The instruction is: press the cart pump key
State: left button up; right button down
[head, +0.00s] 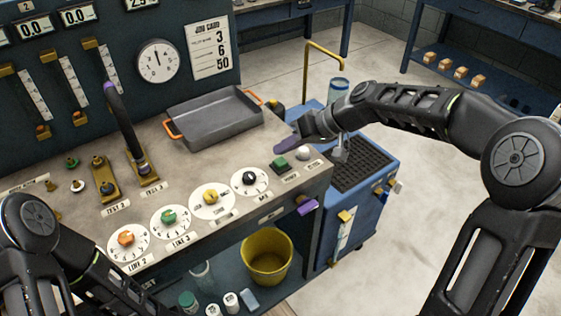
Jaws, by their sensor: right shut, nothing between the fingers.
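The cart (355,205) is blue with a black grille top (365,168), and stands against the right end of the bench. A brass spout (325,48) rises at its back beside a clear vessel with blue in it (338,90). Small yellow and pale fittings (381,190) are on its right side; I cannot tell which part is the pump key.
The bench (205,150) carries a grey tray (215,117), several dials, a green button (281,164), a white knob (303,153) and a tall black lever (124,120). A purple handle (307,205) sticks out at its front right. A yellow bucket (267,257) stands below. Floor right of the cart is clear.

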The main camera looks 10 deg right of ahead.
aim_at(284, 162)
pick_arm(q)
notch_tip(284, 162, up, 3)
jog(key=p, duration=0.2)
jog(key=shift+p, duration=0.3)
pick_arm(e)
notch_tip(284, 162, up, 6)
jog(key=shift+f, duration=0.2)
